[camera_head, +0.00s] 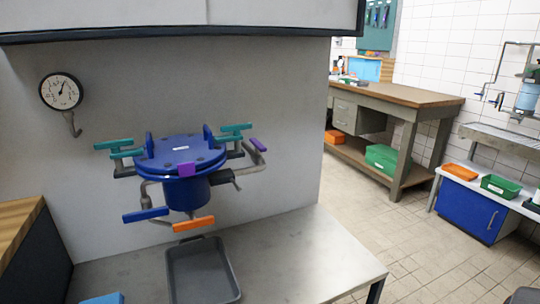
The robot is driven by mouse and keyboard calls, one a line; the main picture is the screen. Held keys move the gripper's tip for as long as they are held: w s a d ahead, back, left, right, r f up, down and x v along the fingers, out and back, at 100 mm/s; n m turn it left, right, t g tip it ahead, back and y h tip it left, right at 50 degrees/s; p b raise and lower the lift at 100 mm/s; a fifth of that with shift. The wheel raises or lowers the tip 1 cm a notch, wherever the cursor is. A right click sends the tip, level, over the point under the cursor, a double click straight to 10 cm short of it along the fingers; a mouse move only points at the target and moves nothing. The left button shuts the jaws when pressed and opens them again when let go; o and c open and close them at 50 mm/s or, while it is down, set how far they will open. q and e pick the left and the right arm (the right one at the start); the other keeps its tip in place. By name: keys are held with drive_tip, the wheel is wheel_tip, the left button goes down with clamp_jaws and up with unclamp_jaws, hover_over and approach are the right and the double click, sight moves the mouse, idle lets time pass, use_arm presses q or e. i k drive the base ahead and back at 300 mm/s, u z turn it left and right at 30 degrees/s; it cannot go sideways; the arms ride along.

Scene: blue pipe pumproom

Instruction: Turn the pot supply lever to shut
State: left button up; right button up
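A blue lidded pot (187,192) is fixed at the grey wall panel, with several coloured levers around it. Teal levers sit at its left (122,154) and right (234,137). A purple lever (258,145) is at the far right on a bent pipe, and a purple tab (186,169) is on the lid's front. A blue lever (145,215) is at the lower left and an orange lever (193,224) is below the pot, both lying roughly crosswise. I cannot tell which is the pot supply lever; no readable label shows. Neither of my grippers is in view.
A grey tray (202,277) lies on the metal bench (318,262) below the pot. A round gauge (61,91) hangs on the wall panel at left. A wooden workbench (400,93) and a blue cabinet (468,212) stand at right. The tiled floor between is clear.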

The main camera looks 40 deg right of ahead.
sight(259, 147)
drive_tip(key=k, duration=0.55)
drive_tip(key=z, duration=2.15)
drive_tip(key=i, duration=1.2)
drive_tip(key=u, duration=2.15)
